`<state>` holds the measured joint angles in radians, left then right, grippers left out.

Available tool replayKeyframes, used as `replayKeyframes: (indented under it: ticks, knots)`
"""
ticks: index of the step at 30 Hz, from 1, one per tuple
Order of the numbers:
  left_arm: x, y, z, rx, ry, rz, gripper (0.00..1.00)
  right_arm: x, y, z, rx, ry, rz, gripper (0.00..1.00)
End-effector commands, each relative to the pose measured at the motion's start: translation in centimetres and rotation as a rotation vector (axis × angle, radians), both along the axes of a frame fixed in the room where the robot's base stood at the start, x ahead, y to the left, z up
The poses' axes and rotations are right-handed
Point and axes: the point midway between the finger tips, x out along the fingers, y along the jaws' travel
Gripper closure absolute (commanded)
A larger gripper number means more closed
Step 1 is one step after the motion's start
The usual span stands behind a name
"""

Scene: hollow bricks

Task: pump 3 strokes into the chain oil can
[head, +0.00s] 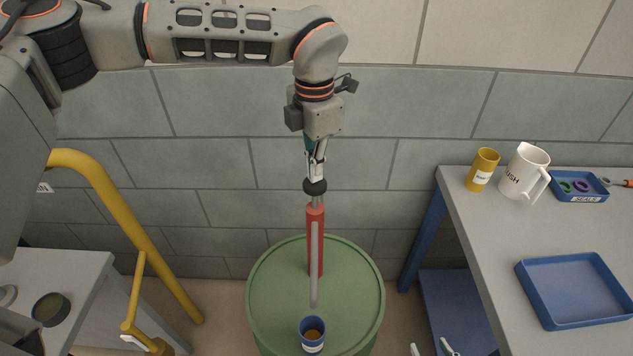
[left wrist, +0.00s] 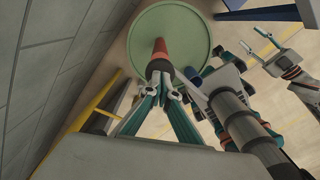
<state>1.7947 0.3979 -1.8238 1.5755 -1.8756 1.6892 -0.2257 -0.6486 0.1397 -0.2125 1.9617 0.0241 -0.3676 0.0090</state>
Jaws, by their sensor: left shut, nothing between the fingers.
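A red hand pump (head: 315,240) stands upright on a green drum (head: 262,290), with a grey spout (head: 314,270) pointing toward the front. Its black knob (head: 315,187) is on top of a short length of bare rod. My left gripper (head: 316,178) is shut and empty, pointing down at the knob, touching or just above it. The left wrist view shows the fingertips (left wrist: 160,88) over the pump (left wrist: 160,48). A blue can (head: 312,346) with amber liquid inside stands on the drum below the spout; its label is unreadable. My right gripper (left wrist: 268,45) is open and empty, right of the drum.
On the grey table (head: 490,225) at right are a yellow cup (head: 480,172), a white jug (head: 523,172), a blue seals tray (head: 578,197) and an empty blue tray (head: 570,290). A yellow rail (head: 120,220) stands left of the drum. A tiled wall is behind.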

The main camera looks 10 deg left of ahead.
Motion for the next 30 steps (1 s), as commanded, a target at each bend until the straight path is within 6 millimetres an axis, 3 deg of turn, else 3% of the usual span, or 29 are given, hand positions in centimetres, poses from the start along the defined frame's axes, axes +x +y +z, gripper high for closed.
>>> replayKeyframes:
  ticks: [30]
  knots:
    - [0.0,0.0,-3.4,0.0,0.001,0.0,1.0,-0.1,0.0,-2.1,0.0,0.004,0.0,0.6]
